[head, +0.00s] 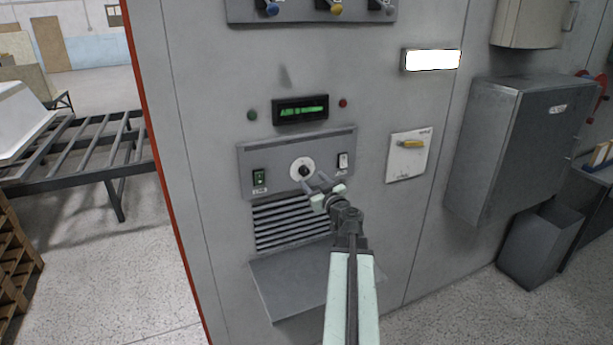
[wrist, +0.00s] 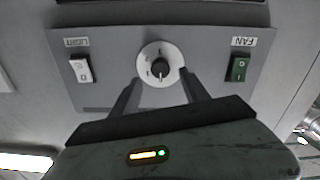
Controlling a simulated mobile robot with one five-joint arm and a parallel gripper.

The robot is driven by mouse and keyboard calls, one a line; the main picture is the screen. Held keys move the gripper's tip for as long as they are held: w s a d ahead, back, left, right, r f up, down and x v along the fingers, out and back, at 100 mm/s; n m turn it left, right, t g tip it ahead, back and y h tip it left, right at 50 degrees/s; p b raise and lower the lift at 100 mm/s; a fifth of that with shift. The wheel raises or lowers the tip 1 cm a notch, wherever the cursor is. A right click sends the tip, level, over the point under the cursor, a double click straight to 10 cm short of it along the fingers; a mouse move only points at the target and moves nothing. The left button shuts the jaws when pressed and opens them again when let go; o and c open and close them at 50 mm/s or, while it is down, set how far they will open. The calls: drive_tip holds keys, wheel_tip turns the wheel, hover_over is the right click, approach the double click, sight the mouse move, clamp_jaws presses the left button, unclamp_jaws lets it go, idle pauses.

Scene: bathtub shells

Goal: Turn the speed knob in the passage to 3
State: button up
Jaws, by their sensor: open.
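The speed knob (head: 303,171) is a small dark knob on a round white dial, in the middle of a grey wall panel (head: 335,145). In the wrist view, which is upside down, the knob (wrist: 160,69) is near the top middle, with a light pointer mark toward the picture's bottom. The dial figures are too small to read surely. My gripper (head: 313,182) is open in front of the panel, just right of and below the knob in the head view. In the wrist view its two fingers (wrist: 161,80) flank the dial's lower half; contact is not clear.
A green fan switch (head: 259,179) is left of the knob and a white light switch (head: 343,161) right of it. A louvred vent (head: 290,225) and a grey shelf (head: 300,280) are below. A lit green display (head: 300,110) is above. A grey box (head: 510,145) juts out at right.

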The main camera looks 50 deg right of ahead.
sight(306, 173)
drive_tip(key=x, duration=0.5)
drive_tip(key=shift+w, duration=0.1)
clamp_jaws()
